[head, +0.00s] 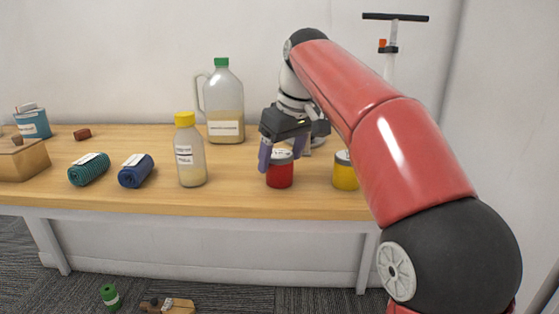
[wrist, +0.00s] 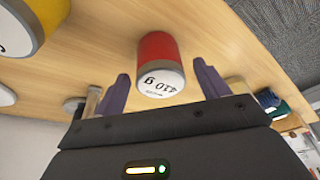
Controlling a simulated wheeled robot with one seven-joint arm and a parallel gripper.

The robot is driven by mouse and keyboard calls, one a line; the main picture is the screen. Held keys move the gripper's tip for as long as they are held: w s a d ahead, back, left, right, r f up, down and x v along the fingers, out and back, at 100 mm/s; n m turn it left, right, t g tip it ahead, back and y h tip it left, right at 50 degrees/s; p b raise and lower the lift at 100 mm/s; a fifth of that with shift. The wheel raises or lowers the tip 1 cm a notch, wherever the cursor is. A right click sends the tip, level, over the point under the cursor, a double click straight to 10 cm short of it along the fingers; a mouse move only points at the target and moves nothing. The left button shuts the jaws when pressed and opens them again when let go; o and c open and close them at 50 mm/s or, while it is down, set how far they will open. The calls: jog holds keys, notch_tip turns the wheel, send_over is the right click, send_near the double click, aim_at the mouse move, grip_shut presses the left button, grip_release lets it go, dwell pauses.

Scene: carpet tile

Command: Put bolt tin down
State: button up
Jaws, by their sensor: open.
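A red tin (head: 280,174) with a grey band and a white lid stands upright on the wooden table, near the front edge. I cannot tell from its label whether it is the bolt tin. My gripper (head: 281,160) is around the top of the red tin, its purple fingers on either side. In the wrist view the red tin (wrist: 159,58) sits between the open fingers of my gripper (wrist: 160,85), with a gap on both sides. A yellow tin (head: 345,172) stands to the right, partly hidden by my arm.
A yellow-capped bottle (head: 191,158) stands left of the red tin, and a green-capped jug (head: 225,108) stands behind. Blue twine (head: 136,172) and green twine (head: 88,170) lie further left. A wooden box (head: 22,163) is at the far left.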

jog(key=p+v, duration=0.2)
jog(key=v, duration=0.7)
jog(key=shift+r+p, duration=0.2)
jog(key=shift+p, duration=0.2)
jog(key=s+d+f+m+t+h, duration=0.1)
jog(key=s+d+f+m, duration=0.3)
jog(key=s+f, duration=0.8)
jog(key=s+d+f+m+t+h, duration=0.1)
jog(key=s+d+f+m, duration=0.3)
jog(key=s+d+f, duration=0.5)
jog(key=s+f+t, duration=0.1)
jog(key=s+f, duration=0.2)
jog(key=shift+s+d+f+m, duration=0.25)
jog(key=shift+s+m, duration=0.05)
